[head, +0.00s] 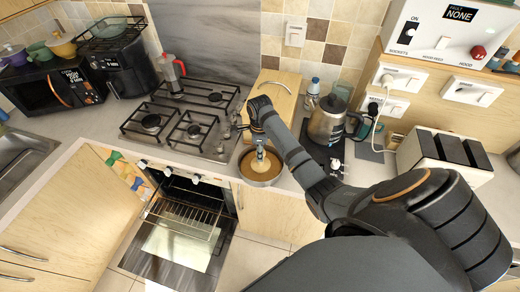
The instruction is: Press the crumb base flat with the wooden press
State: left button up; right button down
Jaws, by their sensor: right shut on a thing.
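A round grey tin (262,183) stands on the front edge of the counter, right of the hob. Brown crumb base (248,170) shows inside it. The wooden press (261,163) is inside the tin, its light round foot over the crumbs. I cannot tell how firmly it touches them. My right gripper (260,145) is above the tin, pointing down, shut on the top of the press. Its wrist and forearm hide part of the counter behind. My left gripper is not in view.
A gas hob (185,118) is left of the tin, with the oven door (180,245) open below. A kettle (327,122) and a white toaster (440,155) stand right.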

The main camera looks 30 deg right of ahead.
jog(key=shift+f, duration=0.2)
notch_tip(320, 180, up, 2)
jog(key=shift+r, duration=2.55)
